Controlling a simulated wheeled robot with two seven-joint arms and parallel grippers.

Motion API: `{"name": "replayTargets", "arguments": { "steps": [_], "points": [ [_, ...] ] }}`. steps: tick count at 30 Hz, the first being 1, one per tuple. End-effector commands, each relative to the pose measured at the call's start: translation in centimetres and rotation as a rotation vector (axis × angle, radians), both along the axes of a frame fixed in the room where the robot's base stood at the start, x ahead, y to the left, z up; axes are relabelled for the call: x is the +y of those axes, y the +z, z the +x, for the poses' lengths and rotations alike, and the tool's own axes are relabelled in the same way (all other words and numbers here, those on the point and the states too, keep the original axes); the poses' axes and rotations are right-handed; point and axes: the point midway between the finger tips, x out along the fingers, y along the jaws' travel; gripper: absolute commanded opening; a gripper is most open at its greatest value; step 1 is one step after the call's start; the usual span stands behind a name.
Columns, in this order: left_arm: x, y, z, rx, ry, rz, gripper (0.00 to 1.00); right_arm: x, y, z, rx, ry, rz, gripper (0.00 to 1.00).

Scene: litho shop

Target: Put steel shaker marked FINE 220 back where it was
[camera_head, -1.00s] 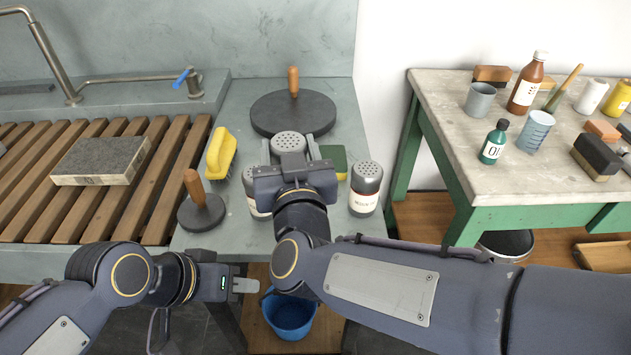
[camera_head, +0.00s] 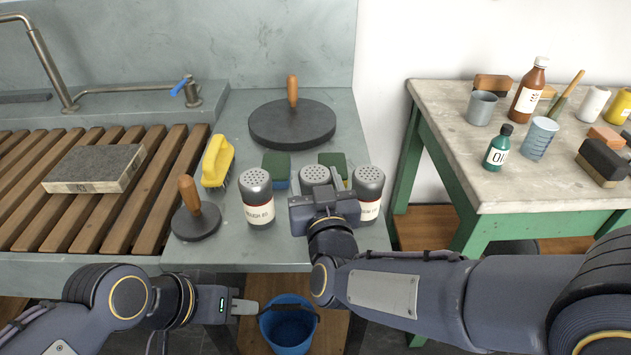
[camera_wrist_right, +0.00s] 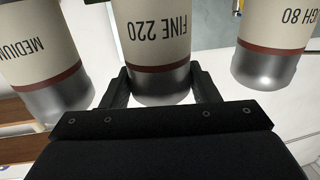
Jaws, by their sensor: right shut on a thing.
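The steel shaker marked FINE 220 (camera_head: 314,175) is upright between two similar shakers; its label shows in the right wrist view (camera_wrist_right: 157,40). My right gripper (camera_head: 322,196) is shut around it, one finger on each side. Whether its base touches the counter is hidden. The shaker marked ROUGH 80 (camera_head: 257,205) stands to its left, and the MEDIUM shaker (camera_head: 369,185) stands close on its right, partly behind the gripper. Both also show in the right wrist view, MEDIUM (camera_wrist_right: 38,55) and 80 (camera_wrist_right: 278,35). My left gripper (camera_head: 245,307) is low at the counter's front, its jaw opening unclear.
On the counter (camera_head: 235,250) are a dark round disc with a wooden handle (camera_head: 292,126), a smaller one (camera_head: 196,222), a yellow brush (camera_head: 217,160) and two green sponges (camera_head: 275,167). A slatted sink (camera_head: 60,215) lies left. A bottle table (camera_head: 450,130) stands right.

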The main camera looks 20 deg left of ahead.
Motion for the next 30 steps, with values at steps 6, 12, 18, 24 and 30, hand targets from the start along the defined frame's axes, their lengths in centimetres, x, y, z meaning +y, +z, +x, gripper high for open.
{"name": "replayTargets", "arguments": {
  "steps": [6, 12, 18, 24, 30],
  "points": [
    [0.0, -0.3, 0.0, 0.000, 0.000, 0.000, 0.36, 0.0, -0.2, 0.0, 0.000, 0.000, 0.000, 0.61],
    [0.0, -0.3, 0.0, 0.000, 0.000, 0.000, 0.36, 0.0, -0.2, 0.0, 0.000, 0.000, 0.000, 0.76],
    [0.0, -0.2, 0.0, 0.000, 0.000, 0.000, 0.36, 0.0, -0.1, 0.0, 0.000, 0.000, 0.000, 0.76],
    [0.0, 0.1, 0.0, 0.000, 0.000, 0.000, 0.36, -0.7, 0.1, -1.6, 0.000, 0.002, 0.001, 0.76],
    [0.0, 0.2, 0.0, 0.000, 0.000, 0.000, 0.36, -2.5, 0.1, -5.7, 0.000, 0.004, -0.001, 0.76]
  ]
}}
